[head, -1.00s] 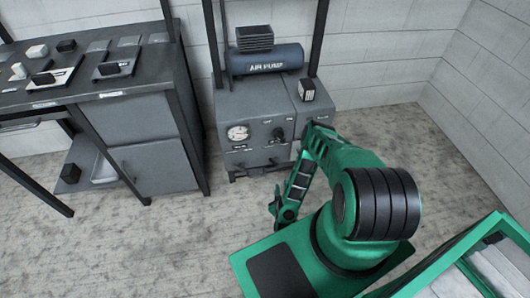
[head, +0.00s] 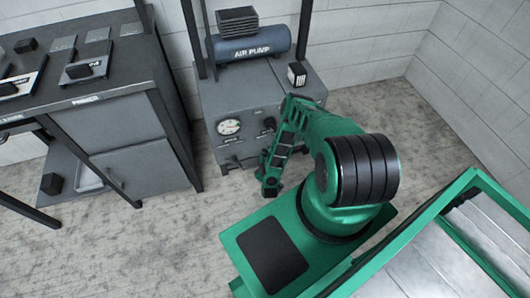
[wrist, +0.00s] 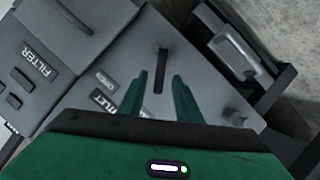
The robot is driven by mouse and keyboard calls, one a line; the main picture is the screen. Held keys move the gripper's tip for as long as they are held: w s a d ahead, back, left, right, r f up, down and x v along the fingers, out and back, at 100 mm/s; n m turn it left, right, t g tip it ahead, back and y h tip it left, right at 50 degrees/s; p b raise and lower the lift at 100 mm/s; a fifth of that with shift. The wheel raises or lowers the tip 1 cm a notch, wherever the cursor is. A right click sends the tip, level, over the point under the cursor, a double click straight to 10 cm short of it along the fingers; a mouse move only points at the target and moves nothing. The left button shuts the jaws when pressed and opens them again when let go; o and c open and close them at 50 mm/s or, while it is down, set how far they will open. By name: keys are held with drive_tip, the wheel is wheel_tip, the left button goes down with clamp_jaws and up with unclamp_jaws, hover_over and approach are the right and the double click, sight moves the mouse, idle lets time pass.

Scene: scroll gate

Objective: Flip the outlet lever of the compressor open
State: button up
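The compressor (head: 205,108) is a grey cabinet with a blue AIR PUMP tank (head: 252,47) on top and a gauge on its front. In the wrist view, my gripper (wrist: 160,76) is open, with its two green fingers apart. A thin dark bar (wrist: 161,70), apparently the outlet lever or its slot, shows between and just beyond the fingertips. I cannot tell whether the fingers touch it. Labels reading OPEN and partly OUTLET (wrist: 102,102) are beside the left finger. In the head view, my arm hides part of the compressor's front.
A FILTER panel (wrist: 38,62) with a dark knob is at the wrist view's left. A grey bracket-like part (wrist: 240,55) is at upper right. In the head view, a workbench (head: 110,100) stands left of the compressor and a green-rimmed crate (head: 420,225) is at right.

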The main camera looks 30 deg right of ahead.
sight(266, 153)
drive_tip(key=shift+x, duration=1.8)
drive_tip(key=shift+c, duration=0.7)
clamp_jaws()
